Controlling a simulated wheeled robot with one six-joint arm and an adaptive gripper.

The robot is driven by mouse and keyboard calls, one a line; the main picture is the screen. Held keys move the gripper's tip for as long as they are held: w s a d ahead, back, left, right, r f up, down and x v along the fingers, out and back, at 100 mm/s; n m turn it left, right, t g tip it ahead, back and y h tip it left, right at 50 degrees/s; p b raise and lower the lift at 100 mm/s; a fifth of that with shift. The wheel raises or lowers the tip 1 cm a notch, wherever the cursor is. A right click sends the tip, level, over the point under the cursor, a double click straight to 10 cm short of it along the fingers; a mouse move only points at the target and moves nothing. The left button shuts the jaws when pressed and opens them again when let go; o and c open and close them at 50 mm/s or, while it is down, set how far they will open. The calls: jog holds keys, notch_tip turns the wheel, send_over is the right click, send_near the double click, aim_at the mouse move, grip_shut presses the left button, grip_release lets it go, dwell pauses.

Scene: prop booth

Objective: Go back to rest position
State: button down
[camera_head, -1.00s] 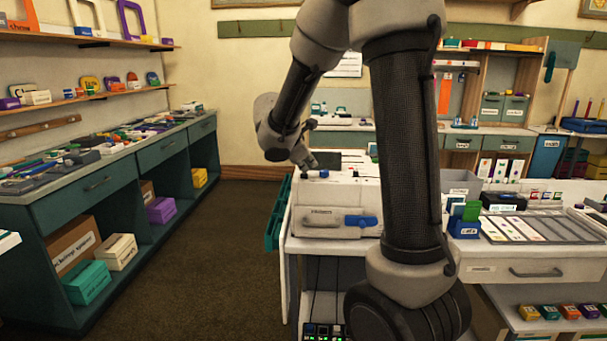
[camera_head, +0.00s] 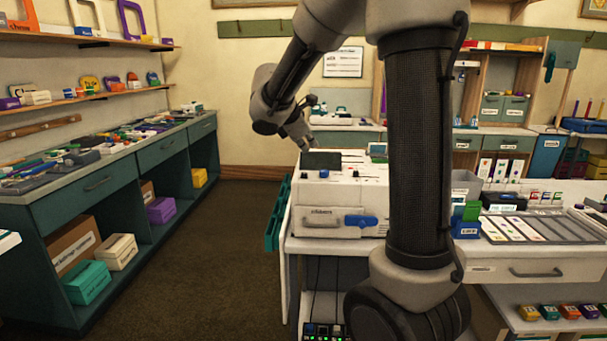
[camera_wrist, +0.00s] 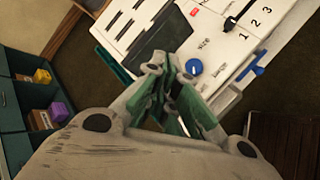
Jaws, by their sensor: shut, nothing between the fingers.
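My gripper (camera_head: 304,143) is above the back left part of a white machine (camera_head: 312,221) on the white table. In the wrist view my gripper (camera_wrist: 172,98) has its green-padded fingers together with nothing held. Below it shows the machine's white top (camera_wrist: 212,50), with a dark panel (camera_wrist: 160,36), a blue round knob (camera_wrist: 194,67), a black slider and the numbers 1, 2, 3. A blue handle (camera_head: 361,221) is on the machine's front. The fingertips are small in the head view, and I cannot tell their exact height above the top.
A long green cabinet (camera_head: 120,172) with cluttered top runs along the left. The white table (camera_head: 525,270) carries a grey slotted tray (camera_head: 545,228) and small blue boxes (camera_head: 466,229) at right. Open floor (camera_head: 215,250) lies between cabinet and table.

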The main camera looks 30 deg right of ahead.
dwell(0.4)
jog(key=s+a+f+m+g+y, duration=0.1)
jog(key=s+f+m+g+y, duration=0.3)
jog(key=s+m, duration=0.9)
jog(key=s+a+r+m+t+y, duration=0.1)
jog(key=s+a+y, duration=0.1)
jog(key=s, duration=0.6)
jog(key=s+a+m+t+y, duration=0.1)
jog(key=s+a, duration=0.3)
jog(key=s, duration=0.5)
jog(key=shift+a+r+t+y, duration=0.35)
jog(key=shift+t+y, duration=0.05)
jog(key=shift+t, duration=0.4)
